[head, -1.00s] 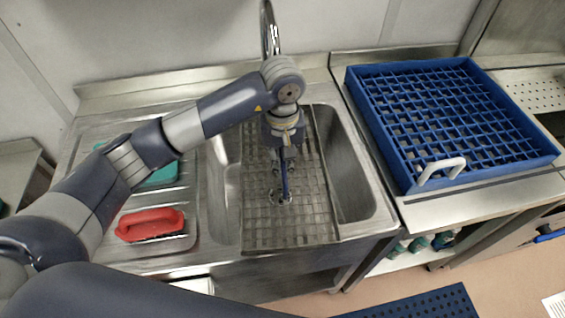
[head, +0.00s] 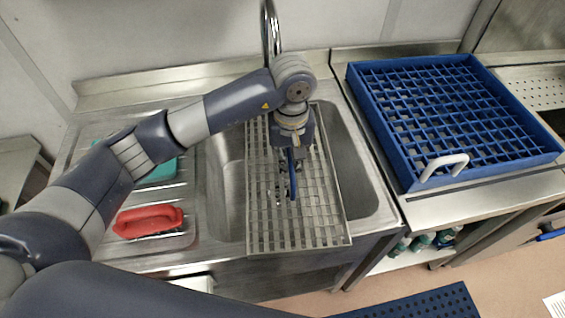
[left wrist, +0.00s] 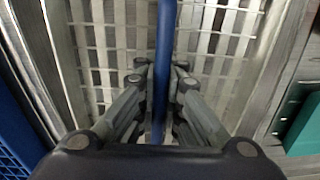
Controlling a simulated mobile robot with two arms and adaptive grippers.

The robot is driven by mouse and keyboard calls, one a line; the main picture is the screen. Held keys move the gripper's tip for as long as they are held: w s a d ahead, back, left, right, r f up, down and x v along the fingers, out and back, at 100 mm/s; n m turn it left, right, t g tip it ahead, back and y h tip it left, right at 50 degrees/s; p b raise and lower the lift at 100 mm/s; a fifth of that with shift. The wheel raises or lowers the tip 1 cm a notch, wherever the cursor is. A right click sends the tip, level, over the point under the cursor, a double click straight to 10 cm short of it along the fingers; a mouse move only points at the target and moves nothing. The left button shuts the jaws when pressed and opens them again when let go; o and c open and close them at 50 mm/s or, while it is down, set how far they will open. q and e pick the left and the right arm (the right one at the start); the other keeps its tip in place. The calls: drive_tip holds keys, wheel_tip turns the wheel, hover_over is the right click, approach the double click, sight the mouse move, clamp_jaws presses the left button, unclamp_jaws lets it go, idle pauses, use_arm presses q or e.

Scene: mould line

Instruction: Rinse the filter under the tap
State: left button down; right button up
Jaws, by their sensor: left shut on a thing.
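The filter (head: 322,205) is a grey metal slotted panel, spanning the sink (head: 368,190) from back to front, its near end over the front rim. My left gripper (head: 289,178) points down over the filter's middle and is shut on a blue bar (head: 292,185). In the left wrist view the blue bar (left wrist: 164,60) runs between the fingers, with the slotted filter (left wrist: 212,50) behind it. The bar looks like the filter's handle, but its joint is hidden. The tap (head: 269,25) rises behind my arm; its outlet is hidden. My right gripper is out of view.
A red-handled brush (head: 148,221) lies on the ribbed drainboard left of the sink, with a teal item (head: 160,172) partly behind my arm. A blue rack (head: 400,125) with a pale handle fills the counter on the right. Bottles (head: 422,241) stand on the shelf below.

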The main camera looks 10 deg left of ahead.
sight(303, 215)
use_arm(q)
drive_tip(key=s+d, duration=0.2)
drive_tip(key=s, duration=0.4)
drive_tip(key=shift+d+b, duration=0.3)
drive_tip(key=shift+d, duration=0.1)
idle(1.1)
drive_tip(key=shift+r, duration=0.1)
drive_tip(key=shift+s+d+r+p, duration=0.15)
drive_tip(key=shift+s+d+r, duration=0.2)
drive_tip(key=shift+s+r, duration=0.35)
drive_tip(key=shift+s+d+r+p, duration=0.15)
drive_tip(key=shift+s+d+r, duration=0.25)
drive_tip(key=shift+s+r, duration=0.35)
drive_tip(key=shift+s+d+r+p, duration=0.15)
drive_tip(key=shift+s+d+r, duration=0.2)
drive_tip(key=shift+s+r, duration=0.35)
drive_tip(key=shift+f, duration=0.2)
